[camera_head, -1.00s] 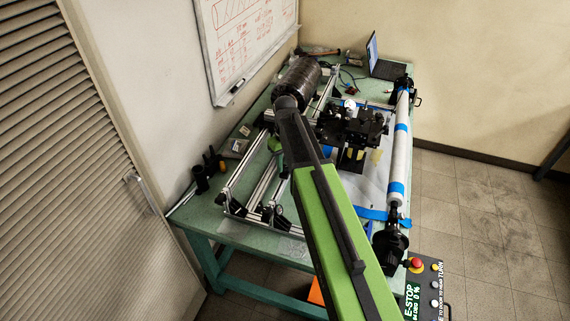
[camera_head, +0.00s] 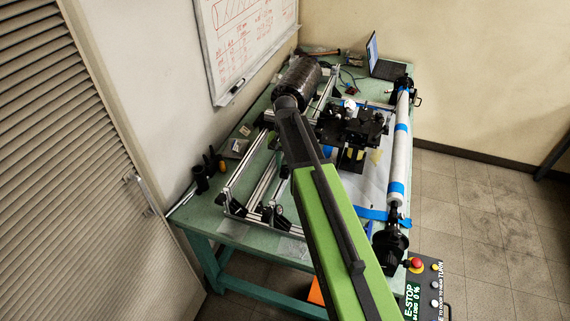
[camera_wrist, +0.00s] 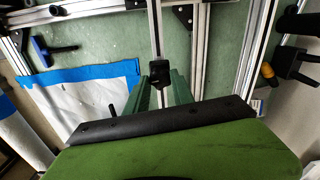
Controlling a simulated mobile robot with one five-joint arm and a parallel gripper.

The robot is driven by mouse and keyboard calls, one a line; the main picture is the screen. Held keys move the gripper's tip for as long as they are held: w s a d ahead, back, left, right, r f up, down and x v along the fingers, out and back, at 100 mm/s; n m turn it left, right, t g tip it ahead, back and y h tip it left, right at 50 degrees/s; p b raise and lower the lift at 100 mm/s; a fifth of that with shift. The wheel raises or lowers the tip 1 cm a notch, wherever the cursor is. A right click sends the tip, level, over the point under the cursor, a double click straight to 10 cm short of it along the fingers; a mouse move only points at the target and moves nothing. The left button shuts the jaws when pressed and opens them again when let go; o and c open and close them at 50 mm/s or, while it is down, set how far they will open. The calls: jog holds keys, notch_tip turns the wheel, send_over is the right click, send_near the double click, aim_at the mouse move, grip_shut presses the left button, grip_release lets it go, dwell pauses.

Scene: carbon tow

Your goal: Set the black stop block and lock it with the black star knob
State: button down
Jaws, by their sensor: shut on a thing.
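In the wrist view my gripper (camera_wrist: 158,92) has its two green fingers shut on a small black part (camera_wrist: 160,77), which looks like the stop block. The part sits at the near end of the visible stretch of a narrow aluminium rail (camera_wrist: 157,28). The fingers hide its sides, and I cannot tell whether it is seated on the rail or just above it. I cannot make out the star knob for certain. In the head view my arm covers most of the gripper and the held part.
The green bench (camera_head: 240,216) carries an aluminium frame (camera_head: 245,180). A black spool (camera_head: 297,82) stands at the back, a white tube with blue bands (camera_head: 398,150) at the right. A black carriage (camera_head: 352,125) is close right of my arm. An E-stop box (camera_head: 424,285) is at front right.

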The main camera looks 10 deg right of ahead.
jog(key=shift+m, duration=0.3)
jog(key=c, duration=1.1)
grip_release()
notch_tip(320, 180, up, 17)
jog(key=p, duration=1.7)
jog(key=shift+r, duration=0.2)
